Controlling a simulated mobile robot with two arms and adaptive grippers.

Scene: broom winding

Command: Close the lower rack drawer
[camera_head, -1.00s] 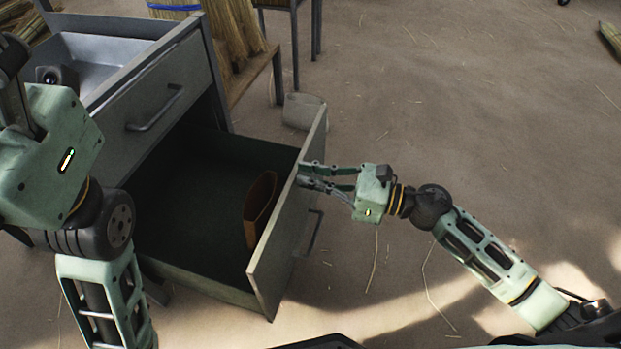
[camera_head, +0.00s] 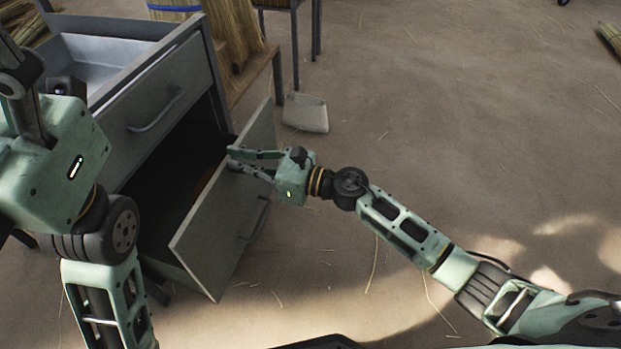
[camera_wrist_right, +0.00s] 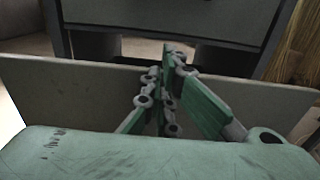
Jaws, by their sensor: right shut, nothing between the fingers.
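The lower rack drawer (camera_head: 225,222) is a grey box with a flat front and a bar handle, and it stands partly out of the rack (camera_head: 156,95). My right gripper (camera_head: 232,160) is shut and empty, with its fingertips at the upper part of the drawer front. In the right wrist view the fingers (camera_wrist_right: 165,75) reach the top edge of the drawer front (camera_wrist_right: 75,88). A brown object (camera_head: 203,184) inside the drawer is mostly hidden by the front. My left arm is at the left edge; its fingertips are not clearly visible.
The upper drawer front (camera_head: 160,105) has its own handle, and a light tray shows at the rack top. A pale dustpan-like item (camera_head: 306,113) lies on the floor behind the drawer. Straw bundles (camera_head: 235,40) stand at the back. The floor on the right is open.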

